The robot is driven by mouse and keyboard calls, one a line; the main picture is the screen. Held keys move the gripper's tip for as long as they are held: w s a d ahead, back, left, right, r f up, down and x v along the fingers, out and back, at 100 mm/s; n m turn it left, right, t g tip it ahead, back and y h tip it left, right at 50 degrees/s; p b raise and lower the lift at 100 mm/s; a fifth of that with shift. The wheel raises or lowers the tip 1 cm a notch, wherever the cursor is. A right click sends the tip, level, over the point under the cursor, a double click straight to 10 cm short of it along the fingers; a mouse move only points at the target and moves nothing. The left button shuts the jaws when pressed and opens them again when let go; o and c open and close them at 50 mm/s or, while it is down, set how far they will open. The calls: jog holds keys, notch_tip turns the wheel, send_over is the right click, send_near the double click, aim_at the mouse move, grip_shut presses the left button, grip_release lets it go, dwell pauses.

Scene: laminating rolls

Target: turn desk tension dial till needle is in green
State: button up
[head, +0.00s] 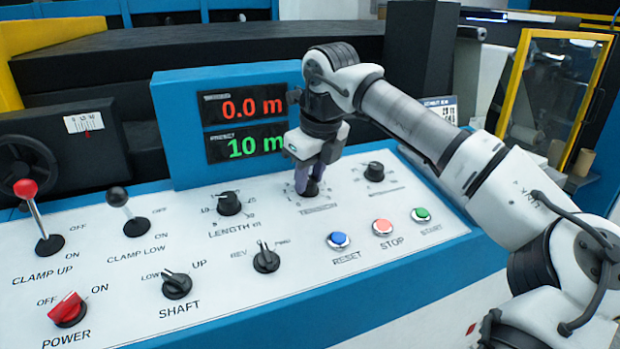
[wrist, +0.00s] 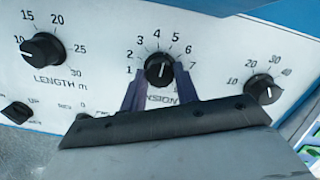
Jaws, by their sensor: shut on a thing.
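The black tension dial (head: 312,187) sits on the white sloped desk panel. In the wrist view the dial (wrist: 159,69) shows a white mark pointing up, near the 4 on its scale of numbers. My gripper (head: 308,180) reaches down over the dial in the head view. In the wrist view my gripper (wrist: 160,86) has one dark finger on each side of the dial, shut on it. A small white gauge (head: 84,123) with a red needle is on the black housing at the left; its markings are too small to read, and I cannot make out a green zone.
The length dial (head: 229,203) is left of the tension dial and another dial (head: 374,171) is right of it. Blue, red and green buttons (head: 382,227) are in front. Two levers (head: 37,215) stand at the left. The blue display box (head: 175,120) rises behind, reading 0.0 m and 10 m.

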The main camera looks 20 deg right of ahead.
jog(key=shift+m, duration=0.6)
jog(key=o, duration=1)
jog(key=shift+r, duration=0.1)
jog(key=p+v, duration=0.8)
jog(key=v, duration=0.5)
jog(key=shift+s+a+r+p, duration=0.1)
jog(key=shift+r+p, duration=0.2)
jog(key=shift+p, duration=0.1)
